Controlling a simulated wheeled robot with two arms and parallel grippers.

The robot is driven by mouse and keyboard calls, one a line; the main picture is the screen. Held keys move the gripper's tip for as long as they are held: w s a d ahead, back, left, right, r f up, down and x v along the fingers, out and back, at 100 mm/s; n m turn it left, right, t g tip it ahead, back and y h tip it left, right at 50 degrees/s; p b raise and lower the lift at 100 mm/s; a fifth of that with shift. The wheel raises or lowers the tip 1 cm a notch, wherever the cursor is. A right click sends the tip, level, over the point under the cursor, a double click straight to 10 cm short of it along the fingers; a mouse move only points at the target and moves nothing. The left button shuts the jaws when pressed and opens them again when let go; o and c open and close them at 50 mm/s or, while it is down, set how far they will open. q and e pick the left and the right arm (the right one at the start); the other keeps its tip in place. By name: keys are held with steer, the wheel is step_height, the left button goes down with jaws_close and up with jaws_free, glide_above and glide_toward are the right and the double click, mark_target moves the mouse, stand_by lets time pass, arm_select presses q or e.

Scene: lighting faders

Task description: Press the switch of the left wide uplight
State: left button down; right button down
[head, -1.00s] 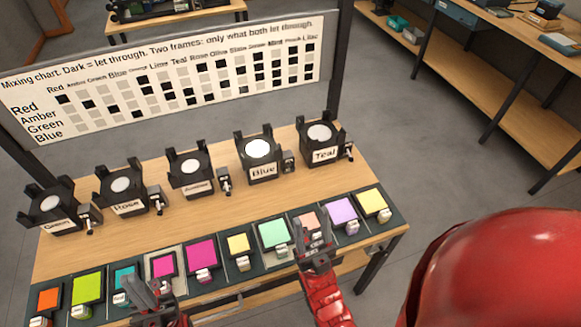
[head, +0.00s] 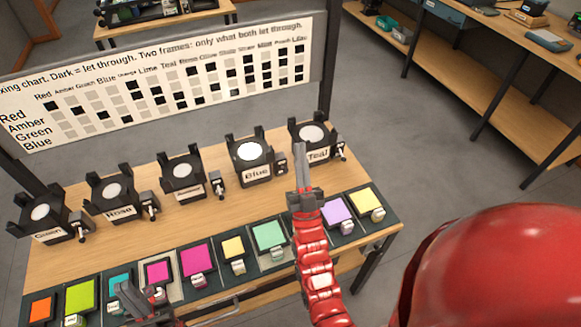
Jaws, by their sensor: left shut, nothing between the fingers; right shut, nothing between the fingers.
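Five black uplights stand in a row on the wooden table, labelled from left Green (head: 41,226), Rose (head: 118,199), one with small lettering (head: 185,178), Blue (head: 252,160) and Teal (head: 312,143). Each has a round lens and a small switch box at its right side, such as the Blue uplight's switch (head: 281,165) and the Rose uplight's switch (head: 149,204). I cannot tell which is the left wide one. My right gripper (head: 300,150) is shut, its tips between the Blue and Teal uplights. My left gripper (head: 124,288) is shut, low over the front left frames.
Colored filter frames line the table's front edge, including a magenta one (head: 196,260), a mint one (head: 268,236) and a yellow one (head: 366,200). A mixing chart (head: 165,85) stands behind the uplights. Bare wood (head: 215,215) lies between the frames and uplights.

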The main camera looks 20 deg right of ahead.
steer(key=w+d+f+m+g, duration=0.2)
steer(key=w+d+f+g, duration=0.5)
steer(key=w+d+g, duration=0.55)
steer(key=s+a+f+n+g+y, duration=0.3)
steer(key=s+a+f+g+y, duration=0.1)
steer(key=y, duration=0.5)
steer(key=shift+s+a+f+n+g+b, duration=0.15)
steer(key=shift+a+f+n+g+b, duration=0.25)
steer(key=shift+f+g, duration=0.45)
